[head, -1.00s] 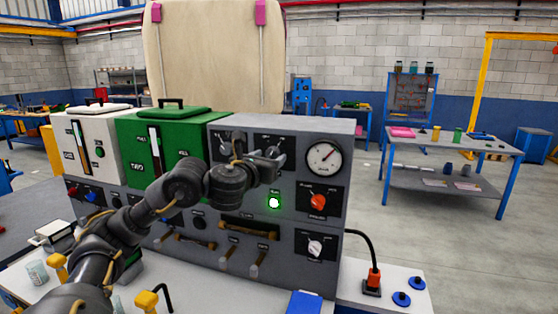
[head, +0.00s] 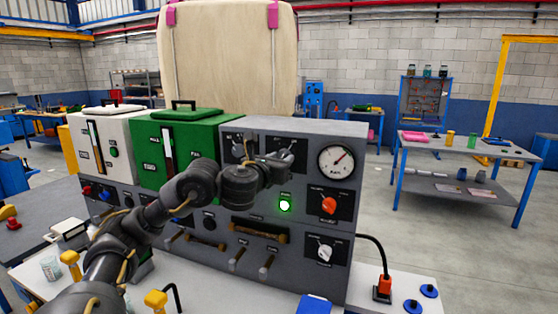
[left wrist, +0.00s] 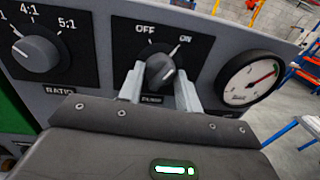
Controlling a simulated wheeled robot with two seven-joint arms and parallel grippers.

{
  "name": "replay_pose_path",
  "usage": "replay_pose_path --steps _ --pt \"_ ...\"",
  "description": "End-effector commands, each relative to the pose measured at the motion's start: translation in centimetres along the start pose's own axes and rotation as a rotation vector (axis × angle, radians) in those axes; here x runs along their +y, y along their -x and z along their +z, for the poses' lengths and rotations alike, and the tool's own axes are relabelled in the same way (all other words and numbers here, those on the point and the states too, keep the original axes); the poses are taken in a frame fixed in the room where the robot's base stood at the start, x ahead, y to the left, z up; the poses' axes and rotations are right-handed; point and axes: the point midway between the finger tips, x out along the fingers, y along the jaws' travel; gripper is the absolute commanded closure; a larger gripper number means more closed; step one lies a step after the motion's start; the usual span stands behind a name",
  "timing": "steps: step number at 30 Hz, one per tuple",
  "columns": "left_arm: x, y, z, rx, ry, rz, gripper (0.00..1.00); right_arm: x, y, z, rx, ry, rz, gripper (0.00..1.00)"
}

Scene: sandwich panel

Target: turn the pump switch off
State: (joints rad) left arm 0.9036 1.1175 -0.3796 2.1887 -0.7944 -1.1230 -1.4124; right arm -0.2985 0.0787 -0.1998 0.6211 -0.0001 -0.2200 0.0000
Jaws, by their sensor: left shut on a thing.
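The pump switch (left wrist: 160,71) is a dark grey knob on a black plate marked OFF at upper left and ON at upper right. Its grip looks turned toward ON. My left gripper (left wrist: 159,88) has one finger on each side of the knob and is shut on it. In the head view the left gripper (head: 285,164) is at the upper panel and hides most of the knob. The lower label is partly covered by the gripper. My right gripper is not in view.
A ratio knob (left wrist: 36,53) sits left of the switch, and a round gauge (head: 337,160) sits right. A green lamp (head: 285,205) is lit below, beside a red knob (head: 329,205). A green tank (head: 188,135) stands behind my arm.

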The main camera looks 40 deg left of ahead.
Motion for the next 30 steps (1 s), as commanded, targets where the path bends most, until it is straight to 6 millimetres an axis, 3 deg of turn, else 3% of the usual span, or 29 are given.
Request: replay_pose_path --steps 8,30 --pt "0.0 0.0 -0.2 -0.012 0.147 0.001 0.88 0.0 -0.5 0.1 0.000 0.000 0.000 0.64" --pt "-0.1 0.0 -0.2 -0.064 0.807 0.003 0.88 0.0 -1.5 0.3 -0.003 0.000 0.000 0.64"
